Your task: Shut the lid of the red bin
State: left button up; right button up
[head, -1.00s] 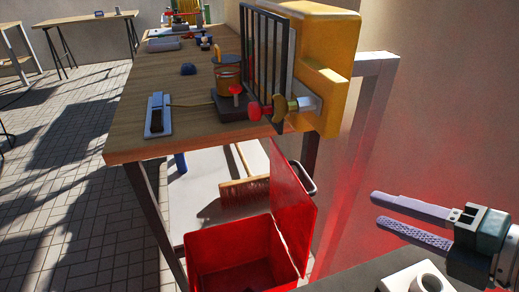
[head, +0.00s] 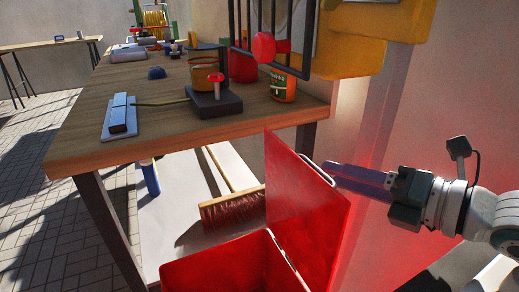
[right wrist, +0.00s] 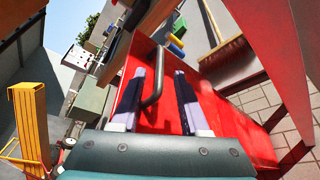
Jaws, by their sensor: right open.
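The red bin (head: 215,265) stands at the bottom of the head view, partly cut off by the frame edge. Its red lid (head: 305,205) is open and stands up, leaning to the right. My right gripper (head: 342,174) is at the outer side of the lid, near its upper edge; the fingertips are partly hidden behind the lid. In the right wrist view my right gripper (right wrist: 160,80) has its two fingers apart, with the dark lid handle (right wrist: 155,88) between them in the picture. I cannot tell whether they touch. My left gripper is not in view.
A wooden workbench (head: 170,85) with several tools and a black-based stand (head: 214,104) is left of and beyond the bin. A broom (head: 232,210) lies behind the bin. A yellow cabinet (head: 345,40) and the wall are close on the right.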

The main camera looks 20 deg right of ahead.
jog(key=shift+b+x, duration=0.3)
jog(key=shift+x, duration=1.1)
grip_shut()
dwell(0.4)
